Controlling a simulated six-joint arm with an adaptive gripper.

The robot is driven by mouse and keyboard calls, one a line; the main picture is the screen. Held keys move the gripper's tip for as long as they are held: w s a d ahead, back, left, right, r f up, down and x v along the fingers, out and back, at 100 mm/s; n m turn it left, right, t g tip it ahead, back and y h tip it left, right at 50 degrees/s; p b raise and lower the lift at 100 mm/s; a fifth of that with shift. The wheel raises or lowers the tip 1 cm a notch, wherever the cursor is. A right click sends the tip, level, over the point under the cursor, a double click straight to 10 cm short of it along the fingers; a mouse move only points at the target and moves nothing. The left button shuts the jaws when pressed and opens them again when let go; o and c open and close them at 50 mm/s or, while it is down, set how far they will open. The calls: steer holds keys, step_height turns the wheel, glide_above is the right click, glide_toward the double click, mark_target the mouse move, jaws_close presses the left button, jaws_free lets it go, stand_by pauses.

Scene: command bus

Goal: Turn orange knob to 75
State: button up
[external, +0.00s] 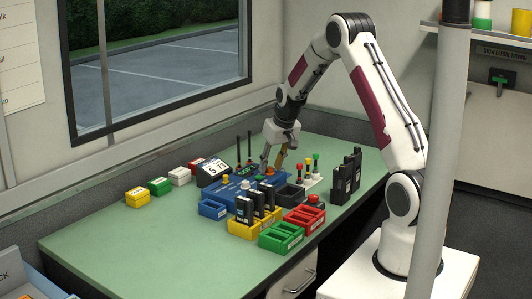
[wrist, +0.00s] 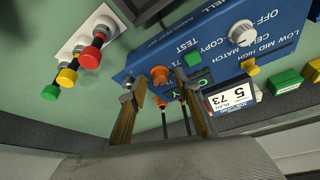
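The orange knob (wrist: 159,75) sits on the blue radio test panel (wrist: 215,45). In the wrist view it shows between the two fingertips of my gripper (wrist: 156,84), with a visible gap on each side. My gripper (external: 272,162) is open and points down over the panel (external: 235,189) in the external view. The small display (wrist: 230,97) beside the panel reads 5 and 73; it also shows in the external view (external: 213,171). Whether the fingertips reach down to the knob's height is hard to tell.
A white knob (wrist: 242,33) and a green button (wrist: 193,60) are on the same panel. Red, yellow and green buttons (wrist: 91,57) stand close by. Radios in a yellow tray (external: 252,226), a green tray (external: 281,238) and upright black radios (external: 344,181) are nearby. The bench's left front is clear.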

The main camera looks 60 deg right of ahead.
mark_target(244, 182)
steer(key=shift+d+n+t+y, duration=0.15)
steer(key=shift+n+y, duration=0.25)
steer(key=shift+n, duration=0.7)
steer(key=shift+d+n+t+y, duration=0.15)
steer(key=shift+n+y, duration=0.25)
steer(key=shift+n, duration=0.7)
steer(key=s+r+n+g, duration=0.3)
steer(key=s+r+n, duration=0.3)
steer(key=n, duration=0.1)
steer(key=w+a+f+n+h, duration=0.1)
steer(key=w+a+n, duration=0.1)
steer(key=a+n, duration=0.1)
steer(key=w+a+f+n+g+h, duration=0.1)
steer(key=w+a+f+n+h, duration=0.1)
steer(key=a+n, duration=0.2)
steer(key=w+a+f+n+h, duration=0.1)
steer(key=w+a+n, duration=0.2)
steer(key=a, duration=0.2)
steer(key=shift+w+a+f+g, duration=0.1)
steer(key=shift+a+f+g, duration=0.15)
steer(key=shift+f+g, duration=0.15)
steer(key=shift+w+a+f+n, duration=0.15)
steer(key=shift+a+n, duration=0.15)
steer(key=shift+a, duration=0.35)
